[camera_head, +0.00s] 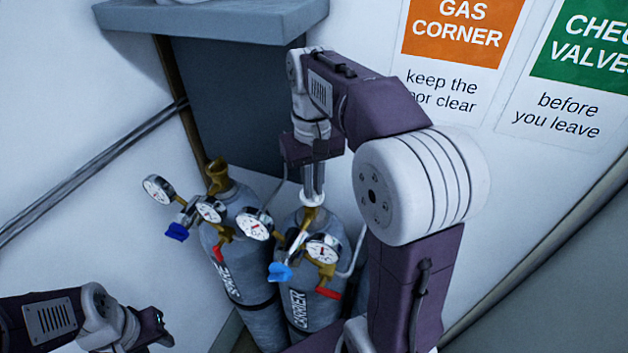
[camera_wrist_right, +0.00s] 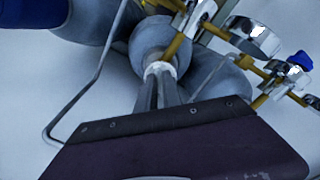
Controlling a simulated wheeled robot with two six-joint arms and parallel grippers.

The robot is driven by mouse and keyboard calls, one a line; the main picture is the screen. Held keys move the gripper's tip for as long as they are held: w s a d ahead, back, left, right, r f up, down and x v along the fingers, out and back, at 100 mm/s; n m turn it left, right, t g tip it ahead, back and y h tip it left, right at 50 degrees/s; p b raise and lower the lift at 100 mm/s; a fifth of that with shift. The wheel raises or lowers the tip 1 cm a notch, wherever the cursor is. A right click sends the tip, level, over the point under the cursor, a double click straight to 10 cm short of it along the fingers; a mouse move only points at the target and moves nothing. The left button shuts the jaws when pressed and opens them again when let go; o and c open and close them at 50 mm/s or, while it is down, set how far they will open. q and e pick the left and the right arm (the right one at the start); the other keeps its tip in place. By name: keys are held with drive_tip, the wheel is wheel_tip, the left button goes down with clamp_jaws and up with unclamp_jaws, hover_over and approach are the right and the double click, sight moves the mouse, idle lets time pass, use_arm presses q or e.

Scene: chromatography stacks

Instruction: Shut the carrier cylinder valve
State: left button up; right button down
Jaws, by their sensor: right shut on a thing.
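The carrier cylinder (camera_head: 312,308), grey with a white CARRIER label, stands upright below my right arm. Its brass valve (camera_head: 312,218) is on top, with two gauges, a light-blue knob (camera_head: 280,272) and a red lever (camera_head: 328,293) beside it. My right gripper (camera_head: 313,198) points straight down over the valve, its fingers shut on the valve top. In the right wrist view the fingers (camera_wrist_right: 160,82) close on a pale valve top (camera_wrist_right: 158,68), mostly hidden between them. My left gripper (camera_head: 150,327) is at the lower left; its fingers cannot be made out.
A second grey cylinder (camera_head: 228,270) with gauges (camera_head: 158,189), a dark-blue knob (camera_head: 177,232) and a red lever stands close on the left. A thin bent tube (camera_wrist_right: 95,85) runs beside the gripper. A grey shelf (camera_head: 215,22) overhangs behind. Wall signs hang at upper right.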

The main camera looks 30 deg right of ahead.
drive_tip(key=m, duration=0.2)
drive_tip(key=m+p, duration=0.1)
drive_tip(key=m, duration=0.1)
drive_tip(key=shift+w+r+m, duration=0.15)
drive_tip(key=shift+r+m, duration=0.05)
drive_tip(key=shift+m, duration=0.1)
drive_tip(key=shift+w+m+p, duration=0.1)
drive_tip(key=shift+m+p, duration=0.45)
drive_tip(key=shift+m, duration=1.65)
drive_tip(key=c, duration=1.5)
unclamp_jaws()
drive_tip(key=shift+f, duration=0.1)
drive_tip(key=shift+w+d+f, duration=0.1)
drive_tip(key=shift+d, duration=0.05)
wheel_tip(320, 180, up, 9)
